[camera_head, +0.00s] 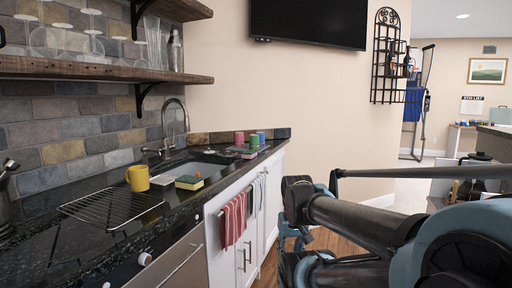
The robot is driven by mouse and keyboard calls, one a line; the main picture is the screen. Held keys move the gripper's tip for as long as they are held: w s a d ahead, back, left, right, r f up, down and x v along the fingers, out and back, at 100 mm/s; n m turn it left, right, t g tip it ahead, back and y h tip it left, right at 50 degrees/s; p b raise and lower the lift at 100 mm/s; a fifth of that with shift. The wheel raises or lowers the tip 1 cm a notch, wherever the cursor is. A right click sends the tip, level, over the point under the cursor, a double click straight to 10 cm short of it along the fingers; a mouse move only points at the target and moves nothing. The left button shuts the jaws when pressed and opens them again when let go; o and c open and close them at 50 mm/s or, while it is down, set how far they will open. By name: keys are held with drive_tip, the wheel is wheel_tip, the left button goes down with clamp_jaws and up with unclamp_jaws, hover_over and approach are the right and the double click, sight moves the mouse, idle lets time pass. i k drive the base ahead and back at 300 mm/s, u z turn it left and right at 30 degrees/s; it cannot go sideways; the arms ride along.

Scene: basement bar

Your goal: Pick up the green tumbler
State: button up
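The green tumbler (254,142) stands upright on the dark counter, near its far right end. It is small in this view, between a red tumbler (239,139) on its left and a blue tumbler (262,137) on its right. My arm reaches in from the right edge, with its links in front of the floor and wall. What looks like my gripper (289,232) hangs low beside the white cabinets, below counter height and nearer to me than the tumblers. It is partly hidden by my arm links, so its fingers cannot be made out. It is apart from the green tumbler.
A yellow mug (138,178), a wire rack (110,207) and a sponge (189,182) lie along the counter (80,250). The faucet (175,125) rises behind the sink. Striped towels (234,220) hang on the cabinet front. Wooden shelves with glassware overhang the left side.

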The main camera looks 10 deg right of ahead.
sight(254, 140)
drive_tip(key=z, duration=0.4)
drive_tip(key=k, duration=1)
drive_tip(key=z, duration=0.35)
drive_tip(key=i, duration=1.05)
drive_tip(key=u, duration=0.4)
drive_tip(key=i, duration=0.9)
drive_tip(key=u, duration=0.1)
